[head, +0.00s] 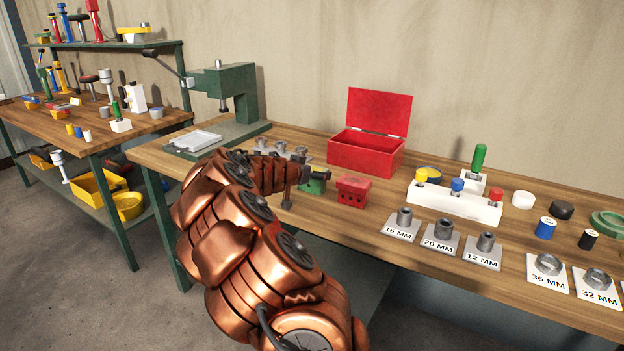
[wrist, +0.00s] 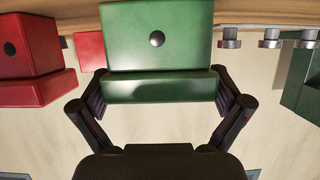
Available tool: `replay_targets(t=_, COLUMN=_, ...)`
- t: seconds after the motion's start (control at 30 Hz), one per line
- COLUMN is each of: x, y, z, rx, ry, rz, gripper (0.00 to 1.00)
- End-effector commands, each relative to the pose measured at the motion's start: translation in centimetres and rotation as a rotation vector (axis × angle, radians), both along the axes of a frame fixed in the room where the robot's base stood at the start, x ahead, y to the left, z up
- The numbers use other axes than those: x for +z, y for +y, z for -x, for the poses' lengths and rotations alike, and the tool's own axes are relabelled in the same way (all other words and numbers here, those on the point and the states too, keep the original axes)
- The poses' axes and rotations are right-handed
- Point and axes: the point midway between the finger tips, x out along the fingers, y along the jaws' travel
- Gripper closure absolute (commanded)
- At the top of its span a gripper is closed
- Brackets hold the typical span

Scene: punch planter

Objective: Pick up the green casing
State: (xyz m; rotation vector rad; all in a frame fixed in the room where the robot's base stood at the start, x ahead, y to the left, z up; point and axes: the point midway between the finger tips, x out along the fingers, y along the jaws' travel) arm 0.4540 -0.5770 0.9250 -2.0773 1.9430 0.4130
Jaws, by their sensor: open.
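The green casing (head: 314,184) sits on the wooden workbench (head: 330,220), left of a red block, and is partly hidden by my gripper (head: 291,188) in the head view. In the wrist view the green casing (wrist: 157,40) is a box shape with a dark round spot on its face. My gripper (wrist: 160,75) is open.
The red block (head: 352,190) stands close to the right of the casing; it also shows in the wrist view (wrist: 30,60). An open red toolbox (head: 365,152) is behind. A green press (head: 228,95) stands at left. Labelled bushings (head: 440,235) lie at right.

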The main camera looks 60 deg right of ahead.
Motion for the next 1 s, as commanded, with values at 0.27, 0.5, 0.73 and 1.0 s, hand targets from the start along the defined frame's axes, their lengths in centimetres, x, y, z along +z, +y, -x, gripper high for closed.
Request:
replay_targets(t=0.27, x=0.01, y=0.02, z=0.0, rx=0.0, ry=0.0, rz=0.0, gripper=0.26)
replay_targets(t=0.5, x=0.0, y=0.03, z=0.01, rx=0.0, ry=0.0, rz=0.0, gripper=0.51)
replay_targets(t=0.73, x=0.05, y=0.02, z=0.02, rx=0.0, ry=0.001, rz=0.0, gripper=0.74)
replay_targets(t=1.0, x=0.28, y=0.03, z=-0.01, rx=0.0, ry=-0.001, rz=0.001, gripper=0.74)
